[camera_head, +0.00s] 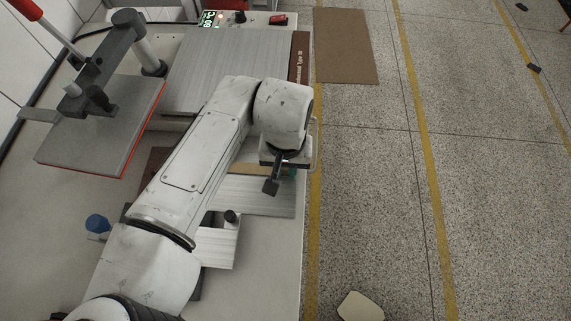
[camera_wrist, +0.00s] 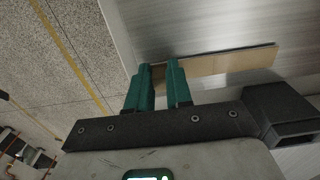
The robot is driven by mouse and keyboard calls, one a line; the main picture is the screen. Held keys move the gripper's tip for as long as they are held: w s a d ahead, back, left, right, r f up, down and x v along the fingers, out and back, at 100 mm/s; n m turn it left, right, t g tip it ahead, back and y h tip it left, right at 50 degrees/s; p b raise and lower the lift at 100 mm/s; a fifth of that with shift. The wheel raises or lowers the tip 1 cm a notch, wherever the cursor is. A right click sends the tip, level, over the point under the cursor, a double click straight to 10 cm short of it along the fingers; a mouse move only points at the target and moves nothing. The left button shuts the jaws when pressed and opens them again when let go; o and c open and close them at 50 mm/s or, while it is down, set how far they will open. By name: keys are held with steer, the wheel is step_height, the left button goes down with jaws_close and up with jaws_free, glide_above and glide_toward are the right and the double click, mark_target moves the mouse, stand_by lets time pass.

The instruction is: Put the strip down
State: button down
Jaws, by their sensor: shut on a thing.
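A narrow tan strip (camera_wrist: 225,62) runs to the right from my gripper (camera_wrist: 159,68) in the wrist view. The two teal fingers are shut on its left end. The strip is over a brushed metal plate (camera_wrist: 210,25), with a dark line along its far edge; I cannot tell whether it touches the plate. In the head view a short piece of the strip (camera_head: 243,169) shows left of my wrist, above the smaller metal plate (camera_head: 265,200). My arm hides the rest, and only a bit of teal finger shows there.
A heat press with a raised grey, red-edged platen (camera_head: 100,135) stands at left, beside a large metal plate (camera_head: 215,75). A control panel (camera_head: 245,19) is behind. A blue knob (camera_head: 97,222) sits at the table's left. Speckled floor (camera_head: 450,180) lies right of the table edge.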

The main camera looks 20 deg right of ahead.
steer(key=c, duration=1)
jaws_free()
steer(key=shift+f, duration=0.1)
steer(key=shift+c, duration=0.2)
